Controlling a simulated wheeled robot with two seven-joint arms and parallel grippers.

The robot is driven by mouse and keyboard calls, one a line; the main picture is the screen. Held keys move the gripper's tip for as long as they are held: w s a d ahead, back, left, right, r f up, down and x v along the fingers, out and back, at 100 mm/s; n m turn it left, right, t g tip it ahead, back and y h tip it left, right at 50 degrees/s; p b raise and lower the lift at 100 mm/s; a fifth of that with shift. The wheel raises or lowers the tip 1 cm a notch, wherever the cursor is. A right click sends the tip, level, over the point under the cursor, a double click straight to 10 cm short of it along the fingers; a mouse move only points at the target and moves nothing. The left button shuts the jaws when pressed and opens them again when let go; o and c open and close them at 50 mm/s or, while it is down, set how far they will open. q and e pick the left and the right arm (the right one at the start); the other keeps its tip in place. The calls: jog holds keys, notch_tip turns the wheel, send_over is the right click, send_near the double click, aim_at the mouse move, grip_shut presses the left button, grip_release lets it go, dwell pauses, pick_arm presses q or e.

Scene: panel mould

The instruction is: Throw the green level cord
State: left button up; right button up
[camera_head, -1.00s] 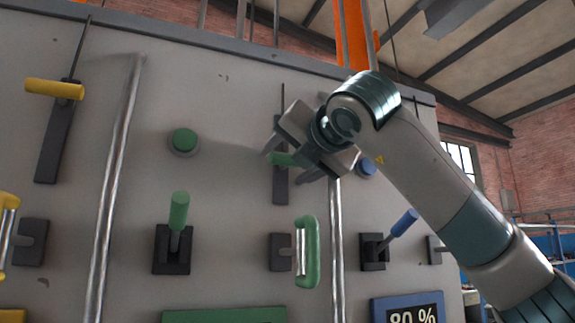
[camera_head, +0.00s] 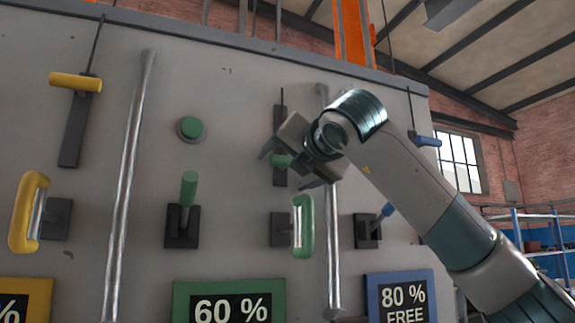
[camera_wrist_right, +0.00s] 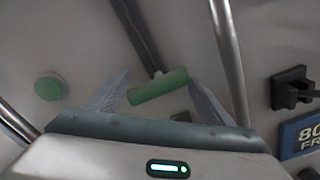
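The green level cord has a short green crossbar handle (camera_head: 281,161) hanging in front of a dark upright plate on the grey panel. It also shows in the wrist view (camera_wrist_right: 158,86), lying slightly tilted. My right gripper (camera_head: 289,168) is open, with one finger towards each end of the handle. In the wrist view the fingers of my right gripper (camera_wrist_right: 160,92) stand apart at the left and right of the bar; whether they touch it I cannot tell. The gripper hides part of the handle in the head view. My left gripper is not in view.
Nearby are a green button (camera_head: 191,128), a green lever (camera_head: 189,189), a green loop handle (camera_head: 304,226) and a blue lever (camera_head: 384,214). A vertical metal pipe (camera_head: 333,250) runs close beside the cord. A yellow cord handle (camera_head: 76,82) hangs at the left.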

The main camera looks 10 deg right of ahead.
jog(key=shift+r, duration=0.1)
dwell(0.3)
jog(key=shift+s+d+b, duration=0.1)
jog(key=shift+s+b, duration=0.25)
jog(key=shift+s, duration=0.25)
pick_arm(q)
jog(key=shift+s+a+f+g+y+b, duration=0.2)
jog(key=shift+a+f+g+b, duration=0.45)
jog(key=shift+b, duration=0.3)
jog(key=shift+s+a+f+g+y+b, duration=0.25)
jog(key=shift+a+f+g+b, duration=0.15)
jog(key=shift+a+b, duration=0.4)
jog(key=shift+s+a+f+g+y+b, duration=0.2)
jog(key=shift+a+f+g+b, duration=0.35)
jog(key=shift+b, duration=0.5)
pick_arm(e)
jog(key=s+d, duration=0.3)
jog(key=s, duration=1.2)
jog(key=shift+s, duration=0.4)
